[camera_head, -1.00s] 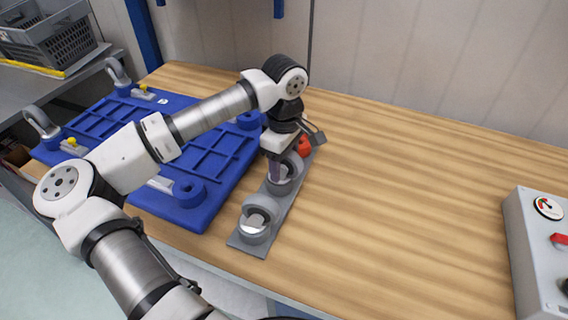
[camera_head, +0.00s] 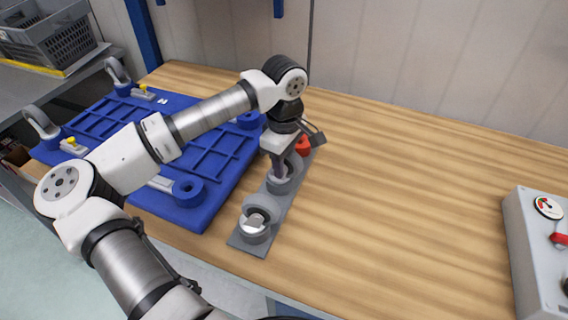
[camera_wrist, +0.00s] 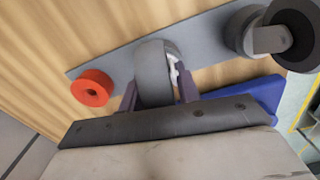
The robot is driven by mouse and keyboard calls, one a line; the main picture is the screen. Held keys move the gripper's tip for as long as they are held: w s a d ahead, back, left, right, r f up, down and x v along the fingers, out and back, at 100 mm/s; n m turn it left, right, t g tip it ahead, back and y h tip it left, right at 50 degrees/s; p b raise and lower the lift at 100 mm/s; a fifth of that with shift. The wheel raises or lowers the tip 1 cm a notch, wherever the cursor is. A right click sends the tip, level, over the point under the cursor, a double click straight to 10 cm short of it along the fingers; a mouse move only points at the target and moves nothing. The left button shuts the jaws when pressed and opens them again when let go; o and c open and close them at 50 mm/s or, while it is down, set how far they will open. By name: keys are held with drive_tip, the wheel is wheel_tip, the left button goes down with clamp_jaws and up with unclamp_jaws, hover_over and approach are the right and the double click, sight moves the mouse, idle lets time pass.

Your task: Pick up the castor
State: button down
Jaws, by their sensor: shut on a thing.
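My gripper (camera_head: 279,170) points down at the grey strip-shaped plate (camera_head: 241,242) on the wooden table. In the wrist view my gripper (camera_wrist: 157,92) has one dark finger on each side of a castor (camera_wrist: 153,70) and is shut on it. This castor has a grey wheel with a pale metal part at its right side. In the head view it is mostly hidden by the fingers. I cannot tell whether it is clear of the plate. A second castor (camera_head: 256,222) sits at the plate's near end, apart from my gripper; it also shows in the wrist view (camera_wrist: 270,38).
A red ring (camera_wrist: 92,88) lies by the plate's far end. A blue pallet-like frame (camera_head: 205,218) with castors at its left corners lies left of the plate. A grey box with a gauge (camera_head: 530,235) stands at the right. The table between is clear.

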wheel_tip(320, 180, up, 20)
drive_tip(key=b, duration=0.3)
drive_tip(key=shift+w+a, duration=0.1)
idle(0.7)
